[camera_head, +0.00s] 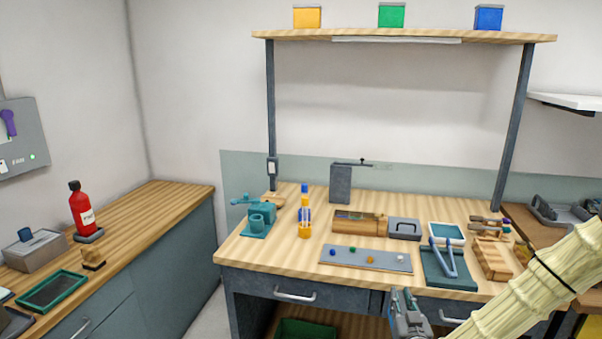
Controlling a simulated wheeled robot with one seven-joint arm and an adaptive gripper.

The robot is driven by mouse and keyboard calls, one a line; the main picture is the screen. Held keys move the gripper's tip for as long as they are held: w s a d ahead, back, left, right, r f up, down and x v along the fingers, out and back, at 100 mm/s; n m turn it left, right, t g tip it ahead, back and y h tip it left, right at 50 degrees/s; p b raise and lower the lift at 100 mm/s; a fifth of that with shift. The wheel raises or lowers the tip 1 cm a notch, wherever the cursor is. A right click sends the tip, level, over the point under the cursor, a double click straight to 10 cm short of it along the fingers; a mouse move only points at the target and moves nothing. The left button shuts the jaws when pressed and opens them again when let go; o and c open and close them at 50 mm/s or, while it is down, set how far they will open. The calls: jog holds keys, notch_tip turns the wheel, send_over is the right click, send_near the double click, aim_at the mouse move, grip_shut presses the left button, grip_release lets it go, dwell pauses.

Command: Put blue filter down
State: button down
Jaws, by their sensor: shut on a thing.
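My gripper (408,311) is at the bottom of the view, in front of the workbench's front edge and below the green tray (430,280). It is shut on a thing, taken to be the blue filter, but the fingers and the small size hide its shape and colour. The workbench (285,250) has a pale wooden top. A grey strip (385,263) on it carries several small coloured pieces, a blue one (333,251) at its left end. Blue V-shaped tongs (447,258) lie on the green tray.
A yellow and blue bottle (304,218), a teal vise (260,216) and a wooden holder (360,222) stand on the bench. A wooden rack (492,260) is at right. Orange, green and blue boxes (488,18) sit on the upper shelf (400,37). The bench's front left is clear.

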jog(key=s+a+f+y, duration=0.1)
jog(key=s+a+f, duration=0.5)
jog(key=s+a, duration=0.25)
jog(key=s+f, duration=0.6)
jog(key=f, duration=0.1)
jog(key=shift+s+a+f+n, duration=0.2)
jog(key=shift+a+n, duration=0.1)
jog(key=shift+a, duration=0.1)
dwell(0.5)
jog(key=shift+a, duration=0.15)
